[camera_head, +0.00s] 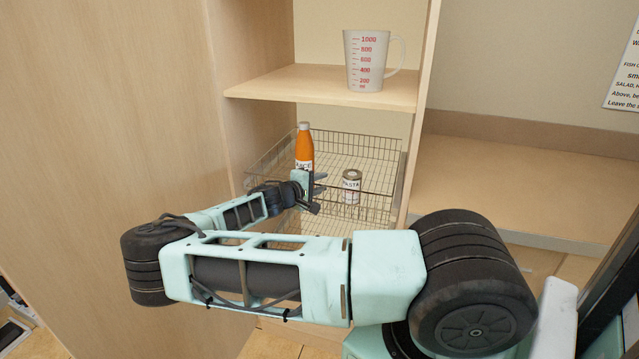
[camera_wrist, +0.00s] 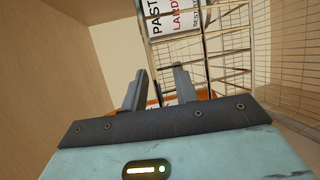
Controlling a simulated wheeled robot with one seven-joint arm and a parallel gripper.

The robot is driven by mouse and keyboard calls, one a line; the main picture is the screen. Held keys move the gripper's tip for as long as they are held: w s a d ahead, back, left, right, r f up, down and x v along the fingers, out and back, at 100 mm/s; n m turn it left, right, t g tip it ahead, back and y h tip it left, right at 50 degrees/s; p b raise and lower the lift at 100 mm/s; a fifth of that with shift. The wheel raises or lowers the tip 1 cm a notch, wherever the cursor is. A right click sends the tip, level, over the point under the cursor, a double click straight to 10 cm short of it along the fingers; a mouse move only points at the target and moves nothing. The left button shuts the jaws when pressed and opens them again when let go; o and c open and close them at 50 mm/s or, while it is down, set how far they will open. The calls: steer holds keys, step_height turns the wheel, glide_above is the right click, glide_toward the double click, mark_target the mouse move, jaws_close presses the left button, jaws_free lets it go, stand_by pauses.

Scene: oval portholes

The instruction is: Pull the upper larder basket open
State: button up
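The upper larder basket (camera_head: 375,205) is a wire basket below the cabinet shelf. It holds an orange juice bottle (camera_head: 304,149) and a small pasta can (camera_head: 351,187). My gripper (camera_head: 318,183) is at the basket's front side, close to the bottle and left of the can. In the wrist view, the fingers (camera_wrist: 160,75) stand apart with a gap between them. The can's label (camera_wrist: 170,14) and the basket wires (camera_wrist: 285,60) show beyond them, with some orange behind the fingers. I cannot tell whether a basket wire lies between the fingers.
A measuring jug (camera_head: 366,62) stands on the shelf (camera_head: 310,86) above the basket. A tall wooden panel (camera_head: 110,110) stands left of the basket. An upright divider (camera_head: 422,110) borders it on the right, with an empty shelf (camera_head: 530,190) beyond.

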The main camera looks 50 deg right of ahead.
jaws_close()
steer(key=shift+s+a, duration=0.1)
steer(key=shift+a, duration=0.05)
steer(key=s+a, duration=0.4)
steer(key=a, duration=0.6)
steer(key=s+a+p, duration=0.1)
steer(key=s+a, duration=0.3)
steer(key=a, duration=0.7)
steer(key=s+a, duration=0.5)
steer(key=a, duration=0.6)
steer(key=shift+p, duration=0.3)
jaws_free()
